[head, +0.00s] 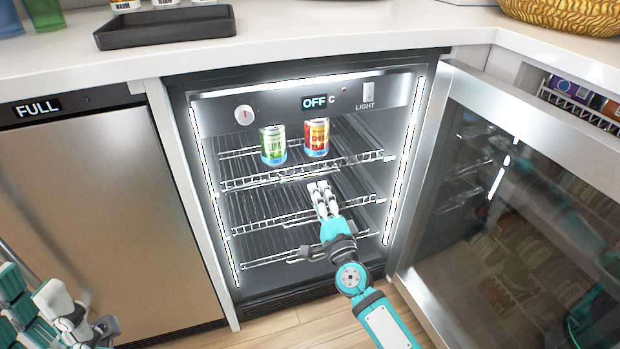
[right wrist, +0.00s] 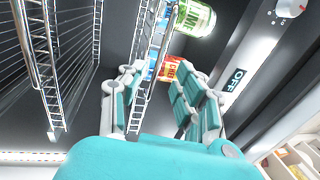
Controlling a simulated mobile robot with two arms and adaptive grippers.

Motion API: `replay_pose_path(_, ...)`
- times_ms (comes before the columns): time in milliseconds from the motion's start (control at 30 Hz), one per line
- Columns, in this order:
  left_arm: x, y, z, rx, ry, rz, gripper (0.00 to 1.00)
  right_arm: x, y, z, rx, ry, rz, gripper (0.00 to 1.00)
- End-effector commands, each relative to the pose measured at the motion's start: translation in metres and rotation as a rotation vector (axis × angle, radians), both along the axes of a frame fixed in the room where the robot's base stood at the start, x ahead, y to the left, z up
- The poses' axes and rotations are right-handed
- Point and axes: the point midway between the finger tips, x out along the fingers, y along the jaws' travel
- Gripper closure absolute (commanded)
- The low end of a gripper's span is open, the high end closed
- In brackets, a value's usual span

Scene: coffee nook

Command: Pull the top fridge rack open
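The top fridge rack (head: 245,183) is a wire shelf inside the open fridge, and two cans stand on it. My right gripper (head: 323,188) is in front of the fridge interior, just below the top rack's front rail. In the right wrist view, its fingers (right wrist: 158,85) are spread apart with nothing between them. The top rack's rail (right wrist: 147,45) shows beyond the gap; I cannot tell whether a finger touches it. My left gripper (head: 80,318) is low at the left, away from the fridge; its finger opening is unclear.
A green can (head: 273,145) and a red can (head: 316,138) stand on the top rack. Lower racks (head: 265,222) sit beneath. The glass fridge door (head: 530,200) stands open at the right. A steel appliance (head: 110,220) is at the left. A black tray (head: 165,27) lies on the counter above.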

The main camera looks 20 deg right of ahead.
Motion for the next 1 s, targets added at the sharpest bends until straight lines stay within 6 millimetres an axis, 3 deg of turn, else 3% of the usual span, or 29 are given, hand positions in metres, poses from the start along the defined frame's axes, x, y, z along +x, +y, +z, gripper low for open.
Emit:
replay_pose_path(100,0.0,0.0,-0.005,0.0,0.001,0.0,0.6,0.026,0.001,0.005,0.0,-0.003,-0.001,0.68)
replay_pose_path(300,0.0,0.0,-0.011,0.0,0.001,0.0,0.6,0.055,0.002,0.01,-0.001,-0.001,0.0,0.68)
replay_pose_path(500,0.0,0.0,-0.012,0.0,0.002,-0.001,0.6,0.066,0.002,0.013,0.0,0.001,0.0,0.68)
replay_pose_path(767,0.0,0.0,-0.012,0.0,0.002,-0.001,0.6,0.067,0.002,0.013,0.0,0.001,0.0,0.68)
replay_pose_path(1000,0.0,0.0,-0.012,0.001,0.002,0.0,0.6,0.066,0.002,0.013,0.0,0.001,0.0,0.99)
